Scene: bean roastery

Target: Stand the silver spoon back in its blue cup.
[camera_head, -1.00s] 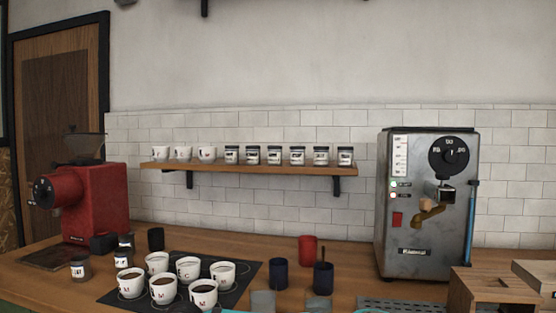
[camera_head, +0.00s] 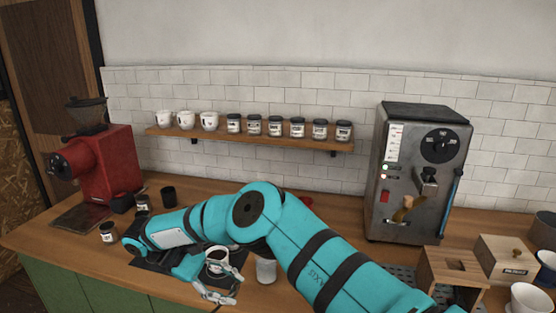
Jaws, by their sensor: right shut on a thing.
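My right arm (camera_head: 345,270) comes in from the lower right, bends over the counter and doubles back at the left. My right gripper (camera_head: 228,284) is low over the front of the dark mat, beside a white cup of dark liquid (camera_head: 217,262). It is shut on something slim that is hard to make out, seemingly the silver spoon. The spoon's shape does not show clearly. The blue cups are hidden behind my arm. My left gripper is out of view.
A pale grey cup (camera_head: 265,271) stands close to my arm. A red grinder (camera_head: 108,165) is at the left, and a steel roaster (camera_head: 415,175) at the right. Wooden boxes (camera_head: 452,268) stand front right. A shelf (camera_head: 250,138) with cups and jars hangs behind.

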